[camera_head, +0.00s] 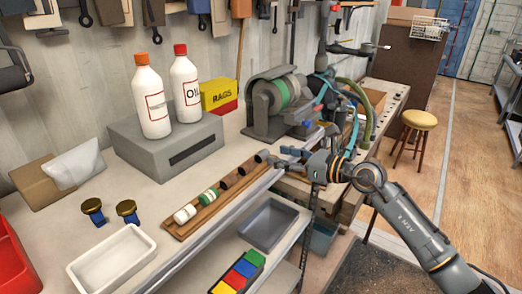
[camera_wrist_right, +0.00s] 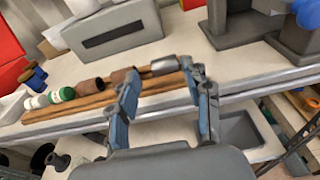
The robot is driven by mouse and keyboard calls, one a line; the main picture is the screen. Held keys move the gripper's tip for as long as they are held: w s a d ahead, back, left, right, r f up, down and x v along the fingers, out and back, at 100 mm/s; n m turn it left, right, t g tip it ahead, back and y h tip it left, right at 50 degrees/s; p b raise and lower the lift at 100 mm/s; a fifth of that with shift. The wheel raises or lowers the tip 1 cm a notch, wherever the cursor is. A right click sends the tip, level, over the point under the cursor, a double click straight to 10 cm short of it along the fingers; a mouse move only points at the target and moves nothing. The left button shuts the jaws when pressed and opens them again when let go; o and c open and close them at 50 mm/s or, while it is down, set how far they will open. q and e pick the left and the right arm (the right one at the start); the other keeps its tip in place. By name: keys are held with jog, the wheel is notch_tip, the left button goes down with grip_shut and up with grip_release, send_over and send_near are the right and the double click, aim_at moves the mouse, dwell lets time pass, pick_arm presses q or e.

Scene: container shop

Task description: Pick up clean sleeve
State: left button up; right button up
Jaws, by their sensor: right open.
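A wooden rack (camera_head: 202,214) on the bench holds a row of short cylinders. The grey metal sleeve (camera_wrist_right: 165,64) lies at its right end; in the head view the sleeve (camera_head: 262,156) looks dark and small. Beside it are two rusty brown sleeves (camera_head: 229,183) (camera_wrist_right: 90,86), then a green-and-white cylinder (camera_head: 208,197) and a white one (camera_head: 185,214). My right gripper (camera_head: 282,158) is open at the rack's right end. In the wrist view its fingers (camera_wrist_right: 163,80) stand apart, with the grey sleeve just beyond the gap. My left gripper is out of view.
A grey box (camera_head: 165,150) with two bottles stands behind the rack. A grinder-like machine (camera_head: 278,100) stands near my right gripper. A white tray (camera_head: 112,262) is at front left. Grey bins (camera_head: 267,223) sit below the bench edge.

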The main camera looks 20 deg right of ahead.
aim_at(264, 153)
jog(key=p+x, duration=0.3)
jog(key=x, duration=0.2)
jog(key=shift+w+d+f, duration=0.1)
jog(key=shift+w+f, duration=0.05)
jog(key=shift+f, duration=0.05)
jog(key=shift+w+f, duration=0.15)
jog(key=shift+w, duration=0.05)
jog(key=shift+s, duration=0.1)
jog(key=shift+c, duration=0.6)
jog(key=c, duration=0.9)
